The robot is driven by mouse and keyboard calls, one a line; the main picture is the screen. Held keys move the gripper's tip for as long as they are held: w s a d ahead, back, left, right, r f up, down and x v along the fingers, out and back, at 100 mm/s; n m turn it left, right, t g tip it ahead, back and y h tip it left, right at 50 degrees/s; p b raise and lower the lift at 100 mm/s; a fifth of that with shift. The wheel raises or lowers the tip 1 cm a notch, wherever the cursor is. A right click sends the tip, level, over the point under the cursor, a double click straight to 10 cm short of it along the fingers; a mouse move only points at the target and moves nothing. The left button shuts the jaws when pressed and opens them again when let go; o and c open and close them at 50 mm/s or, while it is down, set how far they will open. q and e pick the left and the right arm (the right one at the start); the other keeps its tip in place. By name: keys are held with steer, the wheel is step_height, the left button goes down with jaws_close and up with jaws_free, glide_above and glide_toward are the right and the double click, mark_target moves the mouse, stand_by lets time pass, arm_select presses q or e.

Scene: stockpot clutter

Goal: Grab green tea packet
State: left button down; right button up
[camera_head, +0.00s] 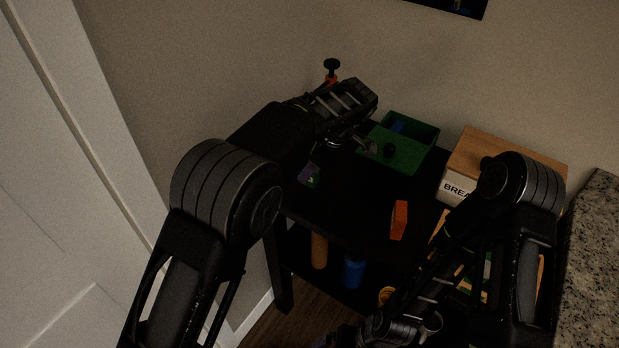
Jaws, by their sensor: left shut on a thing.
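My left gripper (380,149) reaches over the black shelf's top from the left. Its dark fingertips are shut at the front wall of an open-topped green box (405,160). The exact contact is dark and partly hidden by the gripper. A small purple and green packet (309,175) lies on the shelf top, left of the green box and below my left wrist. I cannot read any label on the box or the packet. My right gripper (402,328) is low at the bottom of the picture, dark, and its fingers cannot be made out.
A wooden bread box (500,150) stands right of the green box. An orange box (399,220) stands on the black shelf top (350,210). A blue can (354,272) and an orange-brown cylinder (319,250) are on the lower shelf. A granite counter (590,270) borders the right.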

arm_select(q)
step_height(320, 180, up, 7)
steer(key=shift+r+b, duration=0.1)
steer(key=shift+b, duration=0.35)
steer(key=shift+a, duration=0.1)
